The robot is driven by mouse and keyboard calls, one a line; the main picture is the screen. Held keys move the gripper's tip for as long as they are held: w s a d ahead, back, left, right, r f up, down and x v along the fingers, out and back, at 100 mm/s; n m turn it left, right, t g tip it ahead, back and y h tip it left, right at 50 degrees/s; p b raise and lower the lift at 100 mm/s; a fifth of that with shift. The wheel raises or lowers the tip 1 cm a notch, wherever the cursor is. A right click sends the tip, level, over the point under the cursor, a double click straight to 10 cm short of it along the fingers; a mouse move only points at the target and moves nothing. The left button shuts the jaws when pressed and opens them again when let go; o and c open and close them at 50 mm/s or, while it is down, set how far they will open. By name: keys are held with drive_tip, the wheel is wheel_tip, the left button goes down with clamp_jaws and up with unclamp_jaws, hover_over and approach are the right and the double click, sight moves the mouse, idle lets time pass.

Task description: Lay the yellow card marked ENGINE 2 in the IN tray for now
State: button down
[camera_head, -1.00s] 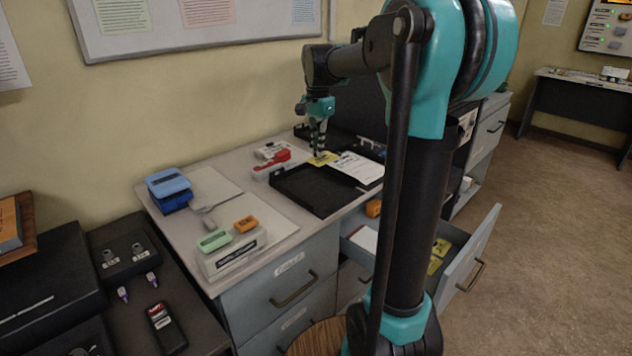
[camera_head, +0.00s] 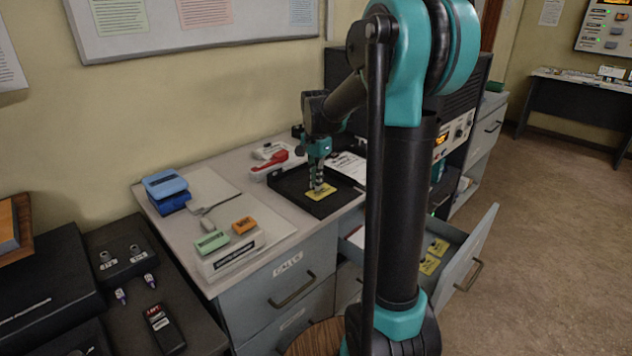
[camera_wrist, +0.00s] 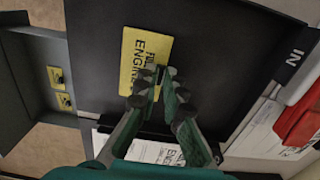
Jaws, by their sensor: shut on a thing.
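My gripper (camera_head: 318,186) is shut on a yellow card (camera_head: 322,193) at the card's edge. In the wrist view, the fingertips (camera_wrist: 157,84) overlap one long side of the card (camera_wrist: 138,68); its print reads ENGINE, with the rest partly covered. The black IN tray (camera_head: 288,190) is under the card, and its floor (camera_wrist: 215,45) surrounds the card in the wrist view. The IN label (camera_wrist: 294,58) is on the tray's rim. The card looks flat and very near the tray floor; I cannot tell whether it touches.
White printed sheets (camera_head: 348,166) lie beside the tray. A red stapler-like thing (camera_head: 280,162) is behind it. An open drawer (camera_head: 478,245) at the right holds yellow cards (camera_head: 430,265).

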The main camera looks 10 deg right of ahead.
drive_tip(key=shift+f, duration=0.1)
drive_tip(key=c, duration=1.6)
unclamp_jaws()
drive_tip(key=shift+c, duration=0.2)
wheel_tip(320, 180, up, 12)
